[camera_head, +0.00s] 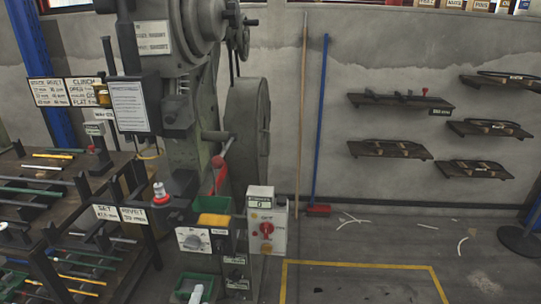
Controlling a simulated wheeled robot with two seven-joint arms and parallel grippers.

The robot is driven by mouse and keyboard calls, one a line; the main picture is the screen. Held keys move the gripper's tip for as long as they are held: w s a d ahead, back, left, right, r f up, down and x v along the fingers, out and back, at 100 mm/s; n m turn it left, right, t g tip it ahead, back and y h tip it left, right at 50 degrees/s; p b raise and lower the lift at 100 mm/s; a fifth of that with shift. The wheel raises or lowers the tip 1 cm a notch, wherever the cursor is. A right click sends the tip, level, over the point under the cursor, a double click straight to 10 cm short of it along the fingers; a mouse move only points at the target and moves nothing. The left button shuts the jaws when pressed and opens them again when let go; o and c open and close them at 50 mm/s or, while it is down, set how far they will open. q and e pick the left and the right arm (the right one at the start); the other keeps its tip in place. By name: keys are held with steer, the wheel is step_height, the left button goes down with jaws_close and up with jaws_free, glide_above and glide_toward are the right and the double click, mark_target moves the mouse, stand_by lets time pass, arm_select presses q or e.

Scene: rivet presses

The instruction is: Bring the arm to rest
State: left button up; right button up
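Neither of my arms and neither gripper shows in the head view. A large grey rivet press (187,130) stands at the left centre, with a round wheel (248,120) on its right side. A lever with a red handle (218,172) sticks out at its front. A control box (266,228) with a red knob is at its lower right.
A rack with rods (40,190) fills the left side. Wall shelves (400,101) hang at the right. A broom with a blue handle (322,120) leans on the wall. Yellow tape (360,265) marks open floor at the lower right, with scraps (350,219) behind it.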

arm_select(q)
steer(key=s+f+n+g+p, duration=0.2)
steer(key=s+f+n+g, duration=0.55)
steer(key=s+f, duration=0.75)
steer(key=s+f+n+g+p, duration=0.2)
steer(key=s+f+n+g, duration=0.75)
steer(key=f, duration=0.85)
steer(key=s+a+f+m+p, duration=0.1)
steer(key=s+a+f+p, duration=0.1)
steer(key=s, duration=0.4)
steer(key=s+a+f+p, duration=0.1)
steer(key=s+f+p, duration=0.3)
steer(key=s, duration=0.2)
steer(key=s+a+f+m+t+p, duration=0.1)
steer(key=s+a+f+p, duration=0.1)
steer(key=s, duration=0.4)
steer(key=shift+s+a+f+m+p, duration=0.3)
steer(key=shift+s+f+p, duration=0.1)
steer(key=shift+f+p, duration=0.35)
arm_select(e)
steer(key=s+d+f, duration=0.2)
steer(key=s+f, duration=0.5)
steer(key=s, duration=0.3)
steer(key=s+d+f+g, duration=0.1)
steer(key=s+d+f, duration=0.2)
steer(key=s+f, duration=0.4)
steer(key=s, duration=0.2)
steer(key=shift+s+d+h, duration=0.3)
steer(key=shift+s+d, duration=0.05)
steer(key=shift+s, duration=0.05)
